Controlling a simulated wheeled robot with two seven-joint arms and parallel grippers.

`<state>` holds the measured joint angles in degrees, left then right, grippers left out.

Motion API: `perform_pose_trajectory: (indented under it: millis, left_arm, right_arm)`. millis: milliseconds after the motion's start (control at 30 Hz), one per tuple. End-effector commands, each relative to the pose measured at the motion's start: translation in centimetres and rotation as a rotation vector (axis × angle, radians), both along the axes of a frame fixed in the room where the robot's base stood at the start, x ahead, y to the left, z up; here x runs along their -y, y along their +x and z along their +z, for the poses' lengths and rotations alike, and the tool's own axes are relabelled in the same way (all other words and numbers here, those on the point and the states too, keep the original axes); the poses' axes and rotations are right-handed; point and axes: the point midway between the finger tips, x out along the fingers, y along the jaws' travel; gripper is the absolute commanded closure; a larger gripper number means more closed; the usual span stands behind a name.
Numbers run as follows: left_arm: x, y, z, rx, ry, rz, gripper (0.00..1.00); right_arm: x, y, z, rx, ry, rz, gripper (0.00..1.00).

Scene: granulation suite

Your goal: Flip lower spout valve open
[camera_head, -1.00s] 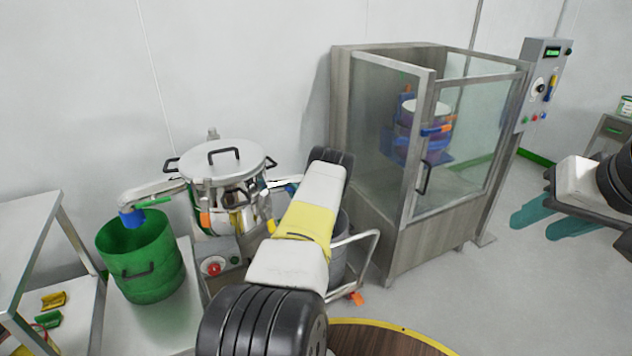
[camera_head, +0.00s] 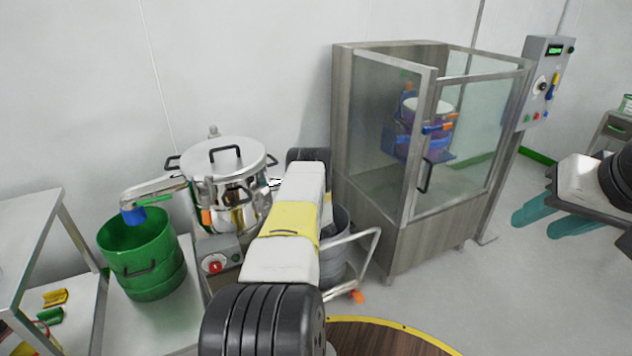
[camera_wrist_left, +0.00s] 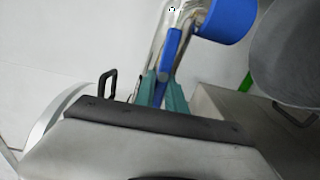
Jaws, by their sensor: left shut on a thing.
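The steel granulator pot (camera_head: 228,160) stands at left centre in the head view. In the left wrist view, a metal spout pipe (camera_wrist_left: 162,30) has a blue collar (camera_wrist_left: 226,18) and a blue lever handle (camera_wrist_left: 170,52). My left gripper (camera_wrist_left: 164,88) is shut on this handle, its teal fingers on either side. In the head view my left arm hides this gripper and the spout to the pot's right. Another spout (camera_head: 155,188) with a blue end points left over a green bucket (camera_head: 150,262). My right gripper (camera_head: 550,217) is open and empty at far right.
A grey drum (camera_head: 333,262) with a handle stands beside my left arm; it also shows in the left wrist view (camera_wrist_left: 296,55). A glazed steel cabinet (camera_head: 365,215) stands right of centre. A steel table (camera_head: 30,215) is at left.

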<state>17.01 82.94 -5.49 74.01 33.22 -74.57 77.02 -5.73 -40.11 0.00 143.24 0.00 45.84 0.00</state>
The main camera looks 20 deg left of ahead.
Motion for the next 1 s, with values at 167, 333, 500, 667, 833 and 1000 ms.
perform_pose_trajectory:
  millis: [167,333,500,667,833,1000]
  left_arm:
    - [0.3,0.1,-0.1,0.001,-0.005,-0.006,1.0]
    - [0.3,0.2,-0.1,0.001,-0.005,-0.006,1.0]
    - [0.2,0.1,-0.1,0.001,-0.003,-0.005,0.64]
    - [0.1,0.1,0.0,0.001,-0.002,-0.003,0.64]
    - [0.5,-0.3,-0.1,0.0,-0.003,-0.002,0.64]
    - [2.5,-1.8,-0.1,-0.002,-0.004,-0.004,0.64]
  right_arm:
    - [0.0,0.0,0.0,0.0,0.0,0.0,0.6]
    - [0.0,0.0,0.0,0.0,0.0,0.0,0.6]
    - [0.0,0.0,0.0,0.0,0.0,0.0,0.6]
    - [0.0,0.0,0.0,0.0,0.0,0.0,0.6]
    - [0.0,0.0,0.0,0.0,0.0,0.0,0.6]
    - [0.0,0.0,0.0,0.0,0.0,0.0,0.6]
